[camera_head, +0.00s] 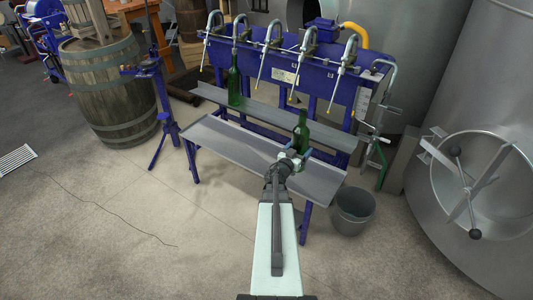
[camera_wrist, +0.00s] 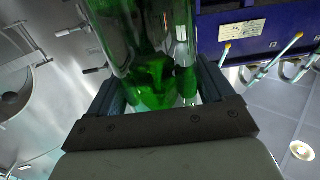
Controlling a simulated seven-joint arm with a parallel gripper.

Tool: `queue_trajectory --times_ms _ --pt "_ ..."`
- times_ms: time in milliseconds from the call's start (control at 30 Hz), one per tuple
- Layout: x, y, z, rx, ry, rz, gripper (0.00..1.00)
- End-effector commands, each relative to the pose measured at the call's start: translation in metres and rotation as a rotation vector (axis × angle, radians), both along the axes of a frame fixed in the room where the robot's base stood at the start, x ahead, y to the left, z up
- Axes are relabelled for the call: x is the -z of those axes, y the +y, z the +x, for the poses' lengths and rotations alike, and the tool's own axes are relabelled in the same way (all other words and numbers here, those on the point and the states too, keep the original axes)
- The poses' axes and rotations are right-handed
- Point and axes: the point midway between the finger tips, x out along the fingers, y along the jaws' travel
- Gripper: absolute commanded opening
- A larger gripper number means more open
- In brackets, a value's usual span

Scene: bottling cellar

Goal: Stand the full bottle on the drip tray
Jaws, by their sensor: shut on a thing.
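A green bottle (camera_head: 301,128) stands upright at the right part of the filling rack, in my gripper (camera_head: 293,158). In the wrist view the green bottle (camera_wrist: 150,45) fills the space between the two fingers of my gripper (camera_wrist: 160,90), which is shut on it. Its base and what is under it are hidden by the gripper in the head view. The grey drip tray (camera_head: 225,143) is the long flat surface at the front of the blue rack. Another green bottle (camera_head: 234,85) stands upright on the narrow upper shelf, under a spout at the left.
Several filling spouts (camera_head: 265,52) hang from the blue rack above the narrow shelf (camera_head: 270,118). A grey bucket (camera_head: 353,208) stands on the floor at right. A steel tank (camera_head: 470,190) is further right. A wooden barrel (camera_head: 105,90) is at left. Most of the tray's left half is bare.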

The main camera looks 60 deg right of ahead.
Motion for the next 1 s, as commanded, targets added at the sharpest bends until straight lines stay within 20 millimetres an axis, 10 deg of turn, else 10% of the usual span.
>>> queue_trajectory --times_ms 500,1000 --pt "0.059 -0.059 0.121 -0.054 -0.017 0.013 0.0" --pt "0.081 -0.096 0.135 0.034 -0.008 -0.003 0.0"
